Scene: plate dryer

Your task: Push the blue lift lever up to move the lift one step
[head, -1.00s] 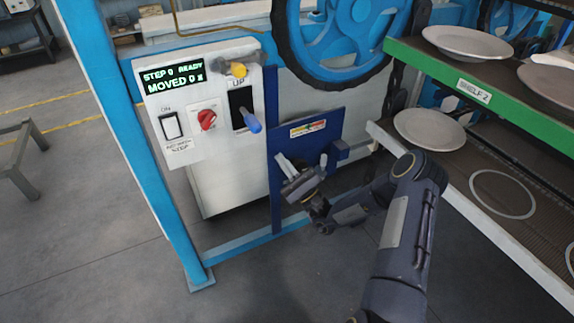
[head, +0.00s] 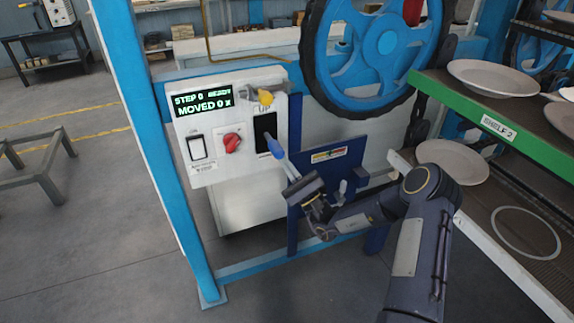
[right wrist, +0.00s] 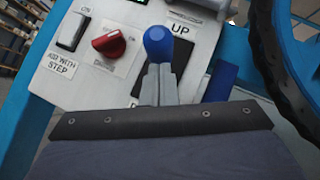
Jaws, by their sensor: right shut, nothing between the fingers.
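The blue lift lever (head: 273,148) sticks out of a black slot in the white control panel (head: 208,172), under the word UP. Its rounded knob shows also in the right wrist view (right wrist: 158,42). My right gripper (head: 285,163) is shut and empty, its fingertips right at the lever's lower side. In the right wrist view the closed fingers (right wrist: 159,80) line up just beneath the knob; whether they touch it I cannot tell. The green display (head: 203,101) reads STEP 0 READY, MOVED 0. My left gripper is out of view.
A red rotary knob (head: 232,142), a white rocker switch (head: 198,147) and a yellow-tipped part (head: 265,97) sit close by on the panel. A blue wheel (head: 385,42) stands above right. A green-edged shelf (head: 480,110) with plates is at right.

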